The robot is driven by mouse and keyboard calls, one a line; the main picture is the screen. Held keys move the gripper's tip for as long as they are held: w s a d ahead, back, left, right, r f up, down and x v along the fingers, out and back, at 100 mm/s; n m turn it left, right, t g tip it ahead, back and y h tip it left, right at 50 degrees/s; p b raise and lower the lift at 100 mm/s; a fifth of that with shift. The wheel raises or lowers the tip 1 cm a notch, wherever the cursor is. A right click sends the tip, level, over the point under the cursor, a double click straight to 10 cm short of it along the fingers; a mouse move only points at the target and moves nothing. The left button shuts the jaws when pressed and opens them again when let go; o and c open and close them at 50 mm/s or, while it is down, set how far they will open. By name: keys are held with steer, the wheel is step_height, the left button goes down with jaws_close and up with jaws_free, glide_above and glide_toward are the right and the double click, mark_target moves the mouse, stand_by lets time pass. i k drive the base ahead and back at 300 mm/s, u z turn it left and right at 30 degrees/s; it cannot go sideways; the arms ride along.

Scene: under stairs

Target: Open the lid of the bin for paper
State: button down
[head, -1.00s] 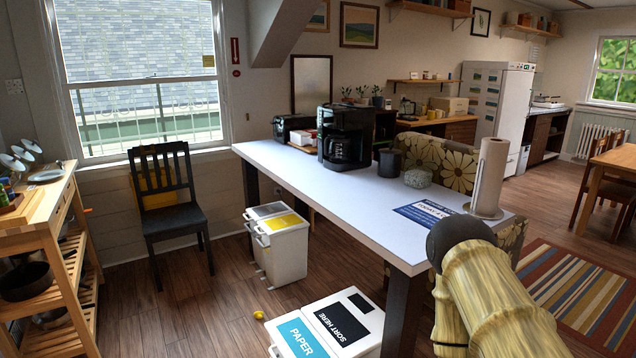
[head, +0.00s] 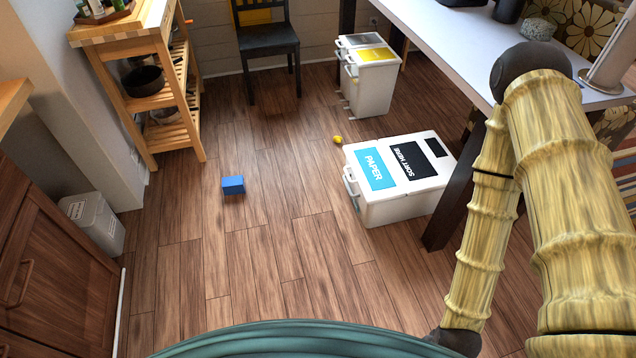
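The bin for paper (head: 364,212) is a white box on the wood floor, right of the middle in the head view. Its lid looks closed and flat. A handle shows on the bin's left side. My arm, with bamboo-like links, rises at the right, to the right of the bin. My gripper is not in view.
A second white bin (head: 374,90) with grey and yellow lid parts stands behind. A blue block (head: 233,185) and a small yellow object (head: 337,139) lie on the floor. The white table (head: 440,42) overhangs at right. A wooden shelf cart (head: 150,75) and black chair (head: 267,40) stand behind.

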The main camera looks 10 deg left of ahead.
mark_target(378, 181)
steer(key=u, duration=0.4)
steer(key=k, duration=0.45)
steer(key=z, duration=0.4)
steer(key=i, duration=1.55)
steer(key=u, duration=0.75)
